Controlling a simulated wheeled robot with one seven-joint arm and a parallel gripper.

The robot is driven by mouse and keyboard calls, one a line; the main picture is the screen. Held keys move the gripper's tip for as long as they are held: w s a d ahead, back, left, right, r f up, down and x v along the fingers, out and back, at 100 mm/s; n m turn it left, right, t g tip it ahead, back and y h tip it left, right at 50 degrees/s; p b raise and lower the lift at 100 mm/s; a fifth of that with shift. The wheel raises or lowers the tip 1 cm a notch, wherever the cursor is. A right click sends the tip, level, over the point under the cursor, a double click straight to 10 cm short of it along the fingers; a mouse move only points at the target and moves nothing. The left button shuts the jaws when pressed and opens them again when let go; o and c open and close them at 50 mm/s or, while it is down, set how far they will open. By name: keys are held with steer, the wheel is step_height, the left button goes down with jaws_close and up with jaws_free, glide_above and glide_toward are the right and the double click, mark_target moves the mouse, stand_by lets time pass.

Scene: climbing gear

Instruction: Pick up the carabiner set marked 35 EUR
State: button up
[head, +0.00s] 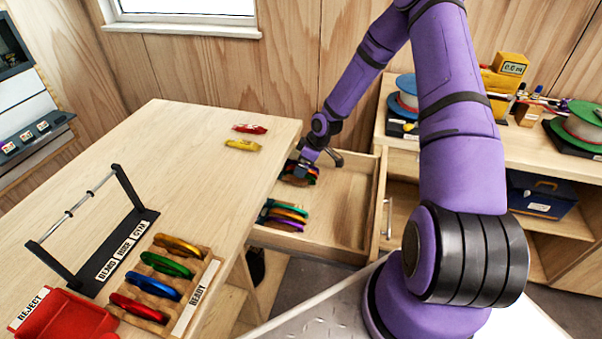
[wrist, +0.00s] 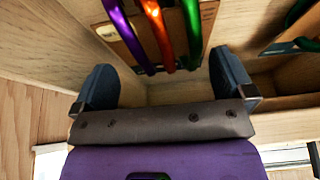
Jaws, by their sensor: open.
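Two carabiner sets lie in the open drawer (head: 340,215). The near set (head: 281,216) shows green, orange and purple carabiners; the far set (head: 300,174) is darker and partly hidden by my gripper (head: 312,160). In the wrist view, my gripper (wrist: 165,80) is open, its two dark fingers wide apart. A set with purple, orange and green carabiners (wrist: 160,35) on a brown card appears between and beyond the fingers, not gripped. Another set with a green carabiner (wrist: 297,42) shows at the right edge. A small tag (wrist: 107,32) is unreadable, so I cannot tell which set is marked 35 EUR.
The drawer walls stand close around my gripper. On the table are a red carabiner (head: 250,128), a yellow one (head: 242,145), a READY rack (head: 212,275) with several carabiners, a black rail stand (head: 125,245) and a red REJECT tray (head: 45,318). The right part of the drawer is clear.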

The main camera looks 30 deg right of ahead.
steer(key=shift+x, duration=0.9)
steer(key=shift+f, duration=0.2)
steer(key=c, duration=0.8)
